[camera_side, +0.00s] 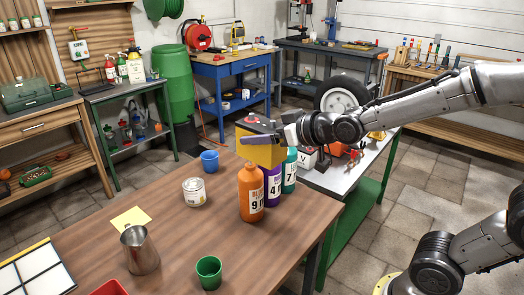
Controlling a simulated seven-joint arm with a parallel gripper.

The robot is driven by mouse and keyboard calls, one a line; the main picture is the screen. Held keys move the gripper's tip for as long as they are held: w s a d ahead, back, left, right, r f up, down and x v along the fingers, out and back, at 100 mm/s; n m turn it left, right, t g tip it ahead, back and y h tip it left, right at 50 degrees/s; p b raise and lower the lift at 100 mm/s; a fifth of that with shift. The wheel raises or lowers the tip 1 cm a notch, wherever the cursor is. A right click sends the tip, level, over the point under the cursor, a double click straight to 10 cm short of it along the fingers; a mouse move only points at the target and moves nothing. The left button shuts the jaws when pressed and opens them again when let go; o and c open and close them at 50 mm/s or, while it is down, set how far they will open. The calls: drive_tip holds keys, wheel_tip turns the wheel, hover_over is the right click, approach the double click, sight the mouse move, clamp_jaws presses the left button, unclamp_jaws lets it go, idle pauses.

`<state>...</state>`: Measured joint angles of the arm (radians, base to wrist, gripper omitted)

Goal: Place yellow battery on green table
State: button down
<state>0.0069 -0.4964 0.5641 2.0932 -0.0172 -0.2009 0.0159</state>
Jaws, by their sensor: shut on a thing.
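The yellow battery (258,154) is a box with a yellow body and a dark top with a red part. My gripper (266,138) is shut on it and holds it up. In the picture it overlaps the tops of the bottles at the brown table's back right. Part of its face is hidden behind the gripper. Two tables have green frames. One, with a grey top (352,178), stands right behind the brown table, under my arm. The other (125,89) stands at the back left with bottles on it.
Orange (250,193), purple (271,188) and teal (290,172) bottles stand just below the battery. The brown table (170,218) also carries a blue cup (210,161), a can (194,192), a metal pitcher (139,250) and a green cup (209,273). A wheel (340,95) stands behind my arm.

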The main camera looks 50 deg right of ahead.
drive_tip(key=w+d+r+m+h, duration=0.15)
drive_tip(key=w+d, duration=0.25)
drive_tip(key=d, duration=0.4)
drive_tip(key=w+d+r+h, duration=0.1)
drive_tip(key=w+d+r, duration=0.25)
drive_tip(key=d, duration=0.45)
drive_tip(key=w+d+r+m+h, duration=0.1)
drive_tip(key=w+d+r, duration=0.1)
drive_tip(key=w+d, duration=0.35)
drive_tip(key=s+d+f+m+h, duration=0.15)
drive_tip(key=s+d, duration=0.25)
drive_tip(key=d, duration=0.6)
drive_tip(key=s+d+f+g, duration=0.1)
drive_tip(key=s+d+f, duration=0.2)
drive_tip(key=d, duration=0.8)
drive_tip(key=s+d+f, duration=0.3)
drive_tip(key=s+d, duration=0.1)
drive_tip(key=d, duration=0.6)
drive_tip(key=shift+w+f, duration=0.2)
drive_tip(key=shift+f, duration=8.25)
drive_tip(key=shift+w+f, duration=0.2)
drive_tip(key=shift+f, duration=8.2)
drive_tip(key=shift+f, duration=0.6)
